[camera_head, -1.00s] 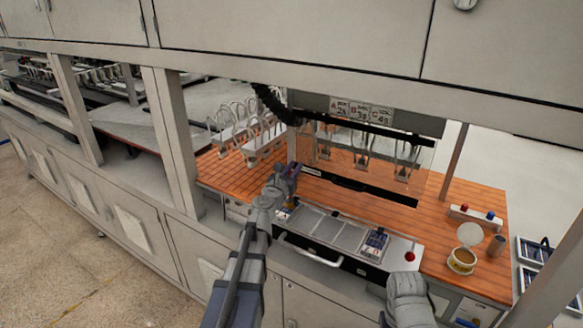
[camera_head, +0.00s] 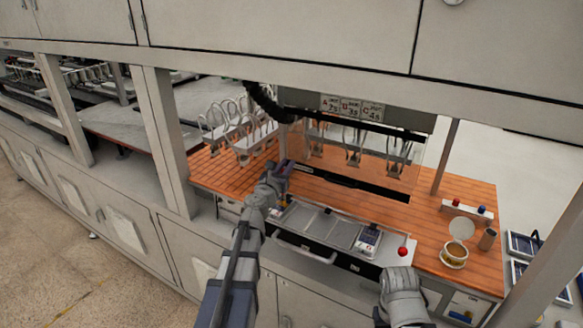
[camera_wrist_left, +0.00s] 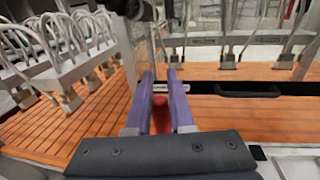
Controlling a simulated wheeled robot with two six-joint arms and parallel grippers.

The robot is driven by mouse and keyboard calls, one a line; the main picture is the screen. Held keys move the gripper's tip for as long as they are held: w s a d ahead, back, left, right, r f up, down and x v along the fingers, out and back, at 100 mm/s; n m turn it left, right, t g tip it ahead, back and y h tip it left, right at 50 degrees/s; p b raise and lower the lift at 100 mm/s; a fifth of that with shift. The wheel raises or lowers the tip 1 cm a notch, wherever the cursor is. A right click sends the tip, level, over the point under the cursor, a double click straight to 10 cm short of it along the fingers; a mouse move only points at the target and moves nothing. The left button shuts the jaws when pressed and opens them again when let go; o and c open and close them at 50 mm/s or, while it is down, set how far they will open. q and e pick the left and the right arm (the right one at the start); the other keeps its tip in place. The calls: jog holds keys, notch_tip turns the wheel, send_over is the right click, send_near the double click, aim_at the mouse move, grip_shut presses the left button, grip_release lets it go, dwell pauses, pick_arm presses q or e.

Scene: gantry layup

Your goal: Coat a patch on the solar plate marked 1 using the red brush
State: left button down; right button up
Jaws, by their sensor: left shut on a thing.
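My left gripper (camera_head: 284,167) is over the wooden bench, behind the tray and near the hanging clamps. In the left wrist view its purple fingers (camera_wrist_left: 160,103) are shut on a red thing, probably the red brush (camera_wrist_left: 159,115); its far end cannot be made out. A small blue-and-white plate (camera_head: 367,240) lies at the right of the metal tray (camera_head: 325,226). Another small plate (camera_head: 280,208) shows at the tray's left end, partly behind my left arm. The marking 1 cannot be read on either. Part of my right arm shows at lower right; its jaws do not.
An open tin (camera_head: 454,255) with its lid (camera_head: 461,228) raised stands right on the bench, beside a dark cup (camera_head: 488,239). A red knob (camera_head: 403,251) is at the tray's right end. Clamp racks (camera_head: 245,140) hang at left. Blue panels (camera_head: 524,245) lie far right.

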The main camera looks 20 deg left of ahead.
pick_arm(q)
jog(key=shift+a, duration=0.4)
jog(key=shift+w, duration=0.1)
jog(key=a, duration=0.3)
jog(key=shift+w+a, duration=0.1)
jog(key=shift+w, duration=0.1)
notch_tip(320, 180, up, 6)
jog(key=p, duration=0.5)
jog(key=shift+p, duration=0.4)
